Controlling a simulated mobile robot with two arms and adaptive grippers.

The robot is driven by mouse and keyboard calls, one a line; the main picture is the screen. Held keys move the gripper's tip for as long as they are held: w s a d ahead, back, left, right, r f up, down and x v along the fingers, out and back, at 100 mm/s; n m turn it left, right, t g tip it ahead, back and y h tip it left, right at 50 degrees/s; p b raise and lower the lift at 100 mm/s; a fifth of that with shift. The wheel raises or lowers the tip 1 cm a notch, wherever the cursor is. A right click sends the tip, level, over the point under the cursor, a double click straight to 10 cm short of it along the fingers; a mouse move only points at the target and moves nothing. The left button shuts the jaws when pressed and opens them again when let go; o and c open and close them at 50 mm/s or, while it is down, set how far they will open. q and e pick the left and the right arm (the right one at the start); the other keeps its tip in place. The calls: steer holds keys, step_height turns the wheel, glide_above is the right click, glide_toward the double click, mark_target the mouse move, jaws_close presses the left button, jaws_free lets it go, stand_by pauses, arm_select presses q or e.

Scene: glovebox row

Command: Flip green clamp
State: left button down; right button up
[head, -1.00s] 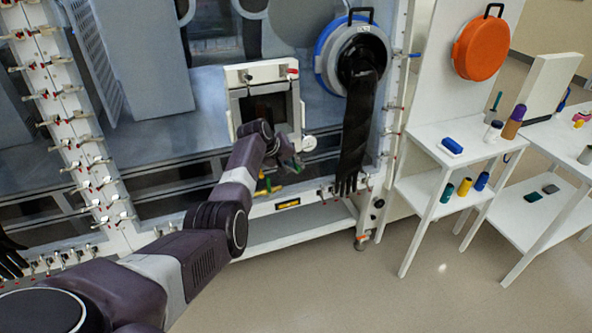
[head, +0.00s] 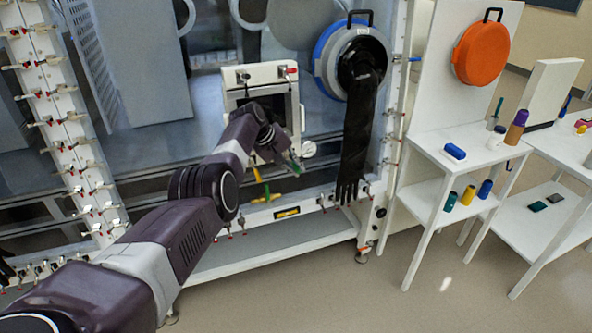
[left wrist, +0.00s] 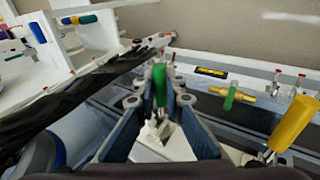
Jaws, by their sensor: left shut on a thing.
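The green clamp shows in the left wrist view as an upright green handle (left wrist: 160,82) above a bright metal base (left wrist: 155,134). My left gripper (left wrist: 158,98) is shut on the green handle, with a finger on each side of it. In the head view, my left gripper (head: 284,158) is at the lower right of the white-framed hatch (head: 290,75), with a bit of green at its tip. The lower part of the clamp is partly hidden in the head view. My right gripper is not in view.
A yellow-handled clamp (left wrist: 294,122) stands close by. A yellow bar with a green lever (left wrist: 231,96) is on the panel's lower rail. A black glove (head: 355,140) hangs from a blue-ringed port right of the hatch. White shelves (head: 470,150) stand further right.

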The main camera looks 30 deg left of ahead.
arm_select(q)
steer(key=c, duration=2)
jaws_free()
steer(key=shift+a+r, duration=0.1)
steer(key=shift+v, duration=0.9)
steer(key=v, duration=1)
